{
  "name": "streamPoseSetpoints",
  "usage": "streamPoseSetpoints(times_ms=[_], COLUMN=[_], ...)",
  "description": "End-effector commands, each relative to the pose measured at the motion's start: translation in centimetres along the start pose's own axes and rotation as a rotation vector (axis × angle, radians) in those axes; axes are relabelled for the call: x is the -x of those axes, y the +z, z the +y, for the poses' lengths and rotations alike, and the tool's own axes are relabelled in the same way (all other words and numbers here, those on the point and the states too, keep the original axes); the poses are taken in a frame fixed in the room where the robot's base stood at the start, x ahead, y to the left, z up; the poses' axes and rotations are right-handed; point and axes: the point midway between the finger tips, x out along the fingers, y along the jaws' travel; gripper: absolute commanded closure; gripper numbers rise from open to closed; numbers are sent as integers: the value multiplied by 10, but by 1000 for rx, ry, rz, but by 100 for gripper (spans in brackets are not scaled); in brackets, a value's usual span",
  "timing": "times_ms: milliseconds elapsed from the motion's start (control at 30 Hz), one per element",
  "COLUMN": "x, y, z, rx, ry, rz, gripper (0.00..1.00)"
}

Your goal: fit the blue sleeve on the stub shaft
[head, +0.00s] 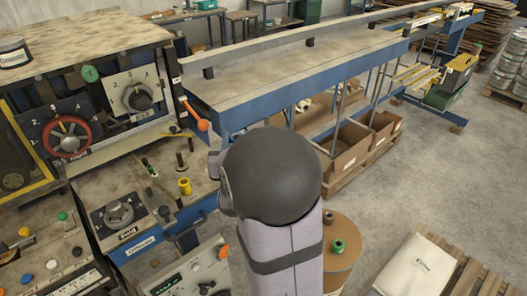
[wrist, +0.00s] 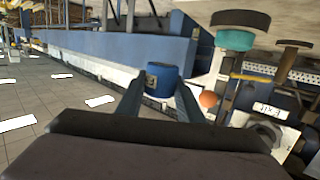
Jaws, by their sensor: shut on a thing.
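In the wrist view my gripper (wrist: 159,88) is shut on the blue sleeve (wrist: 162,72), a short blue cylinder with a small dark mark on its side, held between the two fingers. In the head view my own arm hides both the gripper and the sleeve. Several short posts stand on the worn bench top in the head view, among them a slim dark post (head: 181,160) on a round base and a dark post (head: 165,213) nearer the front. I cannot tell for certain which is the stub shaft. The sleeve is not visibly touching any post.
A yellow collar (head: 185,186) stands beside the posts. Panels with a red handwheel (head: 67,138) and a dial (head: 137,97) rise behind, and an orange-knobbed lever (head: 203,125) sticks out right. A long blue-edged table (head: 300,75) runs behind my arm.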

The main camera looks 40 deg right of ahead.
Motion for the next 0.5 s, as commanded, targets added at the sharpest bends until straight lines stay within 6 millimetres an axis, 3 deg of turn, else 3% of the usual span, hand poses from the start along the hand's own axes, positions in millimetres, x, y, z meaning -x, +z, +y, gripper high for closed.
streamPoseSetpoints(times_ms=[33, 300, 433, 500], x=[4, 17, 22, 19], y=[-26, -92, -114, -107], z=[-14, -86, -123, -137], rx=[4, 32, 51, 60], ry=[-33, -215, -324, -374], rz=[7, 4, 4, -2], gripper=[90, 90, 90, 90])
